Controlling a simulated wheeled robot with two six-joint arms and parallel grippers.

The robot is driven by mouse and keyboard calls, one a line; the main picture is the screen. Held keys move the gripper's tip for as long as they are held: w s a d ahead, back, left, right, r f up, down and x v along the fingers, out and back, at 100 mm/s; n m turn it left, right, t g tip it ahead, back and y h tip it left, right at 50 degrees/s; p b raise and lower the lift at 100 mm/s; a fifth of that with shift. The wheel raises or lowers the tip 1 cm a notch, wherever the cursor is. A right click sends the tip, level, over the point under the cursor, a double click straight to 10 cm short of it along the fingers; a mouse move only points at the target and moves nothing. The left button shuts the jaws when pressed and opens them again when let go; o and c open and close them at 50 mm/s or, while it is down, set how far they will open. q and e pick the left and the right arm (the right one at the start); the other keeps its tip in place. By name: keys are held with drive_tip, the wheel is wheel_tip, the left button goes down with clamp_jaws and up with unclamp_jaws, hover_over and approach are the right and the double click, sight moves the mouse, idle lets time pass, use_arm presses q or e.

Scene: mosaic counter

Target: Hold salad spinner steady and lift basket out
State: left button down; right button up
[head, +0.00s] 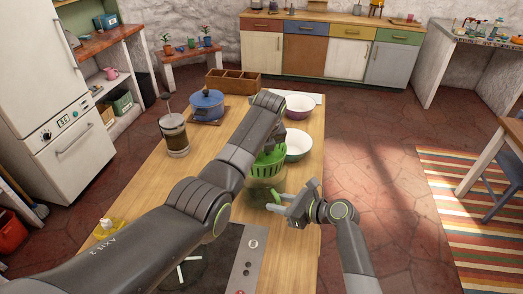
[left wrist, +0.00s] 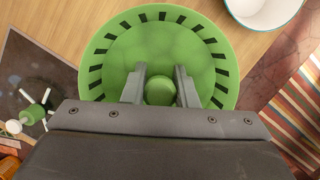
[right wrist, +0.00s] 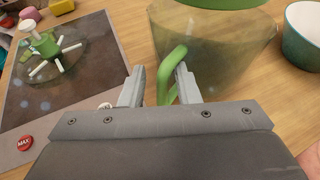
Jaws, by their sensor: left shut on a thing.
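The green slotted basket (head: 268,162) is raised above the clear bowl (head: 262,188) in the head view. In the left wrist view the basket (left wrist: 110,60) fills the middle, and my left gripper (left wrist: 160,82) is shut on its round green centre knob (left wrist: 160,93). The clear bowl (right wrist: 212,45) stands on the counter in the right wrist view. Its green side handle (right wrist: 172,72) lies between the fingers of my right gripper (right wrist: 158,82), close to the right finger. That gripper looks open, with a gap beside its left finger.
The spinner lid (right wrist: 60,60) with its green crank lies on a dark mat left of the bowl. White bowls (head: 298,145) (head: 300,106) stand behind the basket. A blue pot (head: 206,105) and a coffee press (head: 174,135) stand at the left. The counter's right edge is close to the bowl.

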drive_tip(key=shift+o, duration=0.6)
drive_tip(key=shift+d, duration=0.1)
drive_tip(key=shift+s+d+r, duration=0.15)
drive_tip(key=shift+s+d, duration=0.05)
drive_tip(key=shift+d, duration=0.05)
drive_tip(key=v, duration=1.1)
drive_tip(key=shift+s+d, duration=0.1)
